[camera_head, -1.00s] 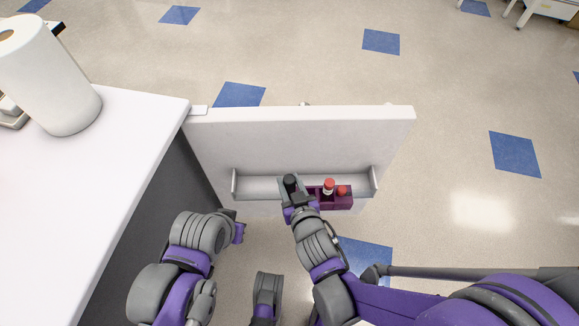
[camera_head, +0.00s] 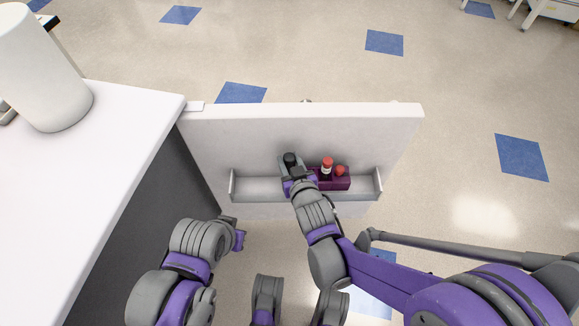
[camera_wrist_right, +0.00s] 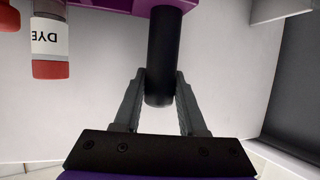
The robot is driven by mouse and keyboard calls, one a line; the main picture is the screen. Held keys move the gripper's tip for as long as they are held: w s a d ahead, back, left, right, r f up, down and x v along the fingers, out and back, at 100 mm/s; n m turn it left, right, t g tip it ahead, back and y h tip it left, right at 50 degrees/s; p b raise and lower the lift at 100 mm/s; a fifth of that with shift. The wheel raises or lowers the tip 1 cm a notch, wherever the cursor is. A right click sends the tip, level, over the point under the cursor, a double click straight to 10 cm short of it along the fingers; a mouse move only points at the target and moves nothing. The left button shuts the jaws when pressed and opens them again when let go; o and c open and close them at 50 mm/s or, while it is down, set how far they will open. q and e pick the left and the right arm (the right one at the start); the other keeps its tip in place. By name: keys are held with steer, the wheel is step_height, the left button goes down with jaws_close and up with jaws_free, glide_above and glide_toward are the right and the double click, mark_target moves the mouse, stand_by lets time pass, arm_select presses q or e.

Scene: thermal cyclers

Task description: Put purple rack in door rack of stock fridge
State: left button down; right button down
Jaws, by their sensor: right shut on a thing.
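The purple rack (camera_head: 340,182) holds a black-capped item (camera_head: 290,158) and two red-capped items. My right gripper (camera_head: 291,166) is shut on the black item at the rack's left end. In the right wrist view the fingers (camera_wrist_right: 160,80) stand either side of the black cylinder (camera_wrist_right: 165,50), with part of the purple rack (camera_wrist_right: 125,4) at the top edge. The fridge door (camera_head: 305,130) stands open. In the head view its door rack (camera_head: 250,188) appears just below and behind the purple rack; I cannot tell whether they touch. My left gripper (camera_head: 236,232) is low at left, its fingers unclear.
A white-topped counter (camera_head: 110,140) with a paper towel roll (camera_head: 45,75) stands left of the door. A bottle labelled DYE (camera_wrist_right: 50,40) shows in the wrist view. Open floor lies beyond and to the right of the door.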

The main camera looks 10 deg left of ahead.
step_height(320, 180, down, 4)
steer(key=shift+w+r+b, duration=0.1)
steer(key=shift+r+b, duration=0.05)
steer(key=shift+b, duration=0.75)
steer(key=shift+w, duration=0.1)
steer(key=c, duration=0.9)
jaws_free()
steer(key=o, duration=0.4)
